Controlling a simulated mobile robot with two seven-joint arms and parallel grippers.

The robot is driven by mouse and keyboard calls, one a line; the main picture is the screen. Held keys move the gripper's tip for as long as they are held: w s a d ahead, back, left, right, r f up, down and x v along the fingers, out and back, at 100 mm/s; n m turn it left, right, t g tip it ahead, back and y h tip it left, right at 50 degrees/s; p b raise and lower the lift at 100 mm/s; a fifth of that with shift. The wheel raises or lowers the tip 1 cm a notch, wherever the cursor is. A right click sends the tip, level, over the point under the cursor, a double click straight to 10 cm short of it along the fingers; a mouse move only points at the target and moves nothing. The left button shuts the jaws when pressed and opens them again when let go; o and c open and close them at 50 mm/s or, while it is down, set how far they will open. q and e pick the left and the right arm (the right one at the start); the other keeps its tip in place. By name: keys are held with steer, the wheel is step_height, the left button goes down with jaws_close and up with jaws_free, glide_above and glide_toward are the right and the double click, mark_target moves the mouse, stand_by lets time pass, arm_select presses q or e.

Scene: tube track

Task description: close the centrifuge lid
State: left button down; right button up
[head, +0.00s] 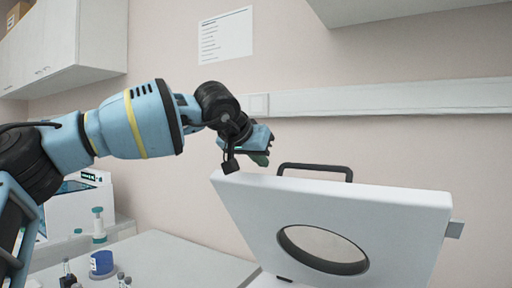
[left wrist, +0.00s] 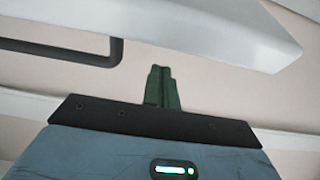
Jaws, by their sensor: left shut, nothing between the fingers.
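The centrifuge lid (head: 330,205) stands raised and tilted up at the right of the head view, white with a round dark-rimmed window (head: 322,250) and a black handle (head: 315,170) along its top edge. My left gripper (head: 260,158) is shut and empty, at the lid's upper left corner and behind its top edge. In the left wrist view the closed green fingers (left wrist: 162,85) are just short of the white lid edge (left wrist: 190,30), with the black handle (left wrist: 60,50) to their left. I cannot tell whether they touch the lid. The centrifuge body is mostly out of view. My right gripper is not in view.
A grey table (head: 165,262) holds a blue-labelled container (head: 101,263) and several small bottles at lower left. A white device (head: 75,205) stands behind them. A wall rail (head: 390,98) runs behind the lid. Wall cabinets (head: 75,45) hang at upper left.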

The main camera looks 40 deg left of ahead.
arm_select(q)
steer(key=shift+s+d+f, duration=0.15)
steer(key=shift+s+f, duration=0.05)
steer(key=shift+s, duration=0.75)
steer(key=shift+s+d+f, duration=0.1)
steer(key=shift+s+f, duration=0.15)
steer(key=shift+f, duration=0.15)
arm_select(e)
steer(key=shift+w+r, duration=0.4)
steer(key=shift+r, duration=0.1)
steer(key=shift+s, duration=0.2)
